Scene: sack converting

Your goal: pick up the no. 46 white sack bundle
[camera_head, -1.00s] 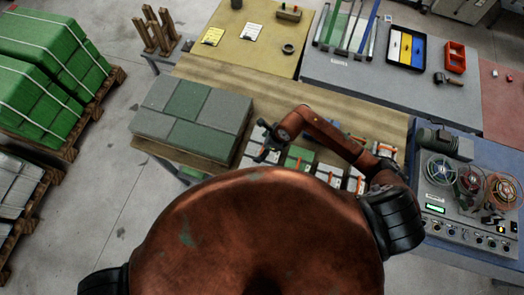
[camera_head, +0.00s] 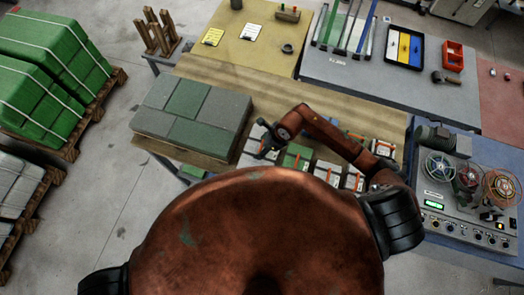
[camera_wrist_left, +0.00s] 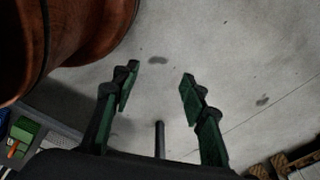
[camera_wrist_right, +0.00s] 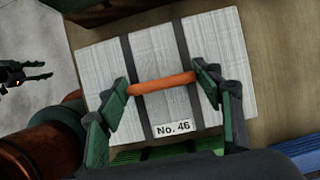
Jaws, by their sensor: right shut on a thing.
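The no. 46 white sack bundle (camera_wrist_right: 180,48) fills the middle of the right wrist view. It has two dark straps, an orange grip (camera_wrist_right: 162,84) across them and a "No. 46" label. My right gripper (camera_wrist_right: 163,87) is over it, shut on the orange grip, a finger at each end. In the head view this gripper (camera_head: 267,138) is above the white bundle (camera_head: 247,158), partly covering it. I cannot tell whether the bundle is clear of the table. My left gripper (camera_wrist_left: 160,76) is open and empty above the floor; it is hidden in the head view.
A stack of grey and green bundles (camera_head: 195,115) lies left of the gripper. A green bundle (camera_head: 297,156) and other white bundles (camera_head: 327,173) lie to the right. A machine with coloured reels (camera_head: 455,200) stands at the right. Bare wooden tabletop (camera_head: 300,98) lies behind.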

